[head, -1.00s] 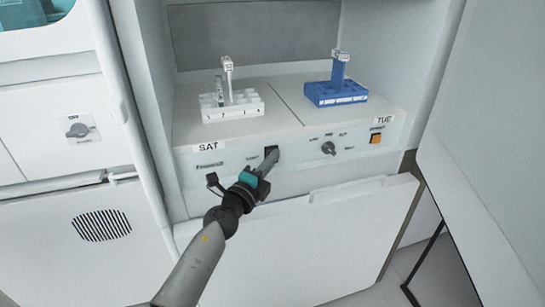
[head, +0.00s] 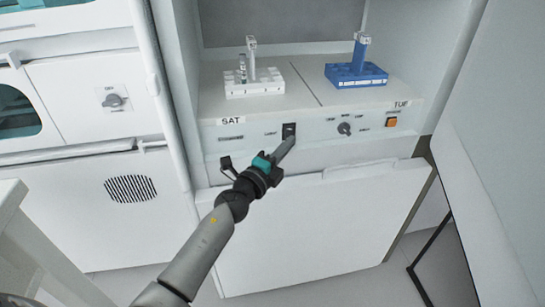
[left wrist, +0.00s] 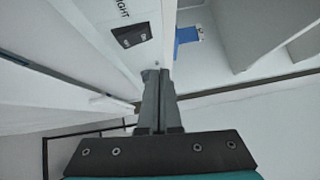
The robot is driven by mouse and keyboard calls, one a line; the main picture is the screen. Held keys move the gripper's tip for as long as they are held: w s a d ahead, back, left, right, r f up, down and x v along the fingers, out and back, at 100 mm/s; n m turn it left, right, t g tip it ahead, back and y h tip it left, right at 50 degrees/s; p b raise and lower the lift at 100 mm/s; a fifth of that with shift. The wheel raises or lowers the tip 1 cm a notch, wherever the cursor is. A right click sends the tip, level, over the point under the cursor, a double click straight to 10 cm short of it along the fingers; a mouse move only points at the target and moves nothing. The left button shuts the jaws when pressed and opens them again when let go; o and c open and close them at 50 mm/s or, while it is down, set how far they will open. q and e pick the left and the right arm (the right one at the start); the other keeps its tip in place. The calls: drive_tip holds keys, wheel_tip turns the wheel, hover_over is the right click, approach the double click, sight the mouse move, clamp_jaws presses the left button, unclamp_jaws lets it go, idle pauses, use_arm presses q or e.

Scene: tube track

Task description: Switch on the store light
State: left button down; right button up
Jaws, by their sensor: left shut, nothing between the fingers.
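The light switch is a black rocker (head: 289,130) on the front panel (head: 262,134) of the store, right of a small label. In the left wrist view the rocker (left wrist: 132,34) shows large, with ON and OFF marks and part of the word LIGHT beside it. Which way it is tipped I cannot tell. My left gripper (head: 290,141) is shut and empty, its tips just below the rocker in the head view. In the left wrist view the closed fingertips (left wrist: 156,73) appear beside the rocker, apart from it in the picture. My right gripper is not in view.
A white rack (head: 263,89) and a blue rack (head: 357,82) stand on the shelf above the panel. A dark knob (head: 344,128) and an orange switch (head: 391,122) sit farther right. A white flap (head: 320,230) lies below. A pale door (head: 490,130) stands at right.

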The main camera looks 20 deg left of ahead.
use_arm(q)
drive_tip(key=r+p+v, duration=0.1)
drive_tip(key=v, duration=0.6)
drive_tip(key=shift+s+r+p, duration=0.3)
drive_tip(key=shift+r, duration=0.1)
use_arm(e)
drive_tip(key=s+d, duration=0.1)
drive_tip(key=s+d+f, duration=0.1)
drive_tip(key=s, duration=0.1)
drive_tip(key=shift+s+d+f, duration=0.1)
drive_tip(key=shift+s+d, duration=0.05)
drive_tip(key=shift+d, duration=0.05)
